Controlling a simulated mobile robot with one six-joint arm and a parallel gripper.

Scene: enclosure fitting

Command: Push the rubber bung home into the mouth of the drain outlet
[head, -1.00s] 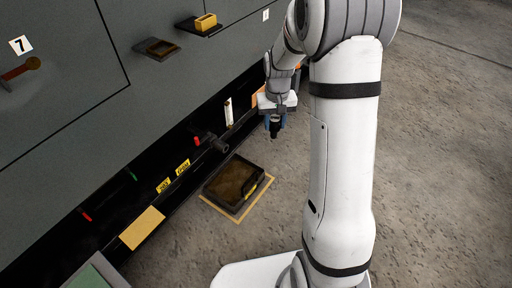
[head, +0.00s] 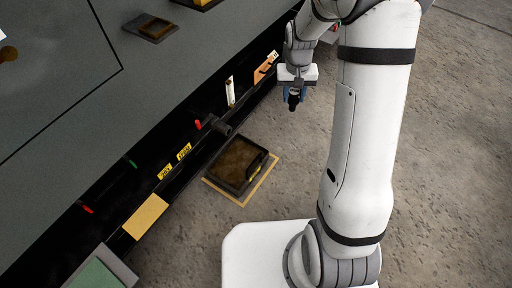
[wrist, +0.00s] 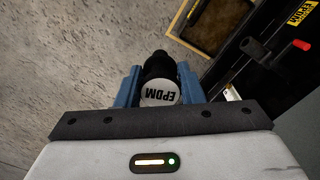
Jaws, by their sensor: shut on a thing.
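The rubber bung (wrist: 158,68) is black with a white end face marked EPDM. My gripper (wrist: 160,82) is shut on it, with a blue finger on each side. In the head view my gripper (head: 294,90) hangs pointing down above the floor, with the dark bung (head: 292,104) below it. The drain outlet (head: 220,126) is a short black pipe stub on the lower front of the grey enclosure, to the left of my gripper and apart from the bung. It also shows at upper right in the wrist view (wrist: 253,48); its mouth is not clearly seen.
A dark drip tray (head: 262,168) with brown contents stands on a yellow-marked floor square below the outlet. A red handle (wrist: 301,44) is beside the outlet. Yellow labels (head: 184,151) and a white strip (head: 230,91) are along the enclosure's lower edge. Concrete floor is clear around my gripper.

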